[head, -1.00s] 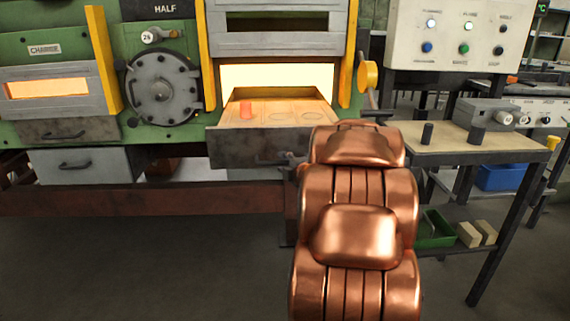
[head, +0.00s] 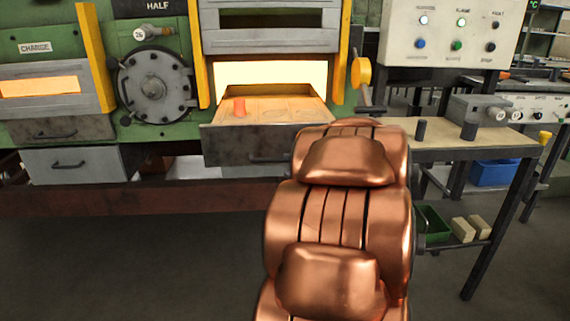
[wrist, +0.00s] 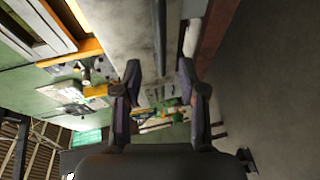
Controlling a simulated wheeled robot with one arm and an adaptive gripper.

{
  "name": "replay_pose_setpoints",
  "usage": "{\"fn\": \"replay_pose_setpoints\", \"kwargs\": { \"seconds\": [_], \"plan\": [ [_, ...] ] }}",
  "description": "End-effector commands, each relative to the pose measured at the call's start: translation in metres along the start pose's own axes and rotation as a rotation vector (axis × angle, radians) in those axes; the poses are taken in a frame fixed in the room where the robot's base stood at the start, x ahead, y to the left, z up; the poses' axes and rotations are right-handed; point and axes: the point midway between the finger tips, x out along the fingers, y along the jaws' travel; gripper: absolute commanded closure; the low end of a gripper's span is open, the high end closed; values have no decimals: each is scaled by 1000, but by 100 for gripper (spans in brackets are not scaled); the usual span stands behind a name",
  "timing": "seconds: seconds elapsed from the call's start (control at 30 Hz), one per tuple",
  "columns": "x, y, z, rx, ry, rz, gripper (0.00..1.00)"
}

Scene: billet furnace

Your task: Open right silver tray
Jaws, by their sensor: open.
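A grey metal tray (head: 255,145) is pulled out below the glowing right furnace mouth, with a dark handle on its front. An orange-red billet (head: 239,107) stands upright on its light top, which has round recesses. Under the left CHARGE mouth, a lighter silver tray (head: 75,165) also has a dark handle. A pale strip shows low beside the right tray; I cannot tell what it is. In the wrist view my gripper (wrist: 159,82) is open and empty, with a grey metal face (wrist: 130,30) beyond its fingertips. The head view hides the gripper behind my copper arm.
A yellow-knobbed lever (head: 361,75) is right of the furnace mouth. A side table (head: 450,143) bears dark cylinders (head: 469,130) and a control box. A red-brown beam (head: 140,199) runs below the trays. The floor (head: 120,265) in front is clear.

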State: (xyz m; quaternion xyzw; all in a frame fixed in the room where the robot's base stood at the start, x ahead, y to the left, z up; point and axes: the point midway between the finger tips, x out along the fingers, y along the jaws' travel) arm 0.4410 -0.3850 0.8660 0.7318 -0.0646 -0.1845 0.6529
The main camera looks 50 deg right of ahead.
Motion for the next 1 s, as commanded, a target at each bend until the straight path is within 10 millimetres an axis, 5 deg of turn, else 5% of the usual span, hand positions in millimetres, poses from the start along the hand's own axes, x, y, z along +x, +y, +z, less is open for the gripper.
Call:
{"fn": "replay_pose_setpoints", "kwargs": {
  "seconds": [0.4,1.0],
  "plan": [
    [-40,-1,1,-1,-3,-3,59],
    [-41,-1,0,1,-2,-3,59]
  ]
}}
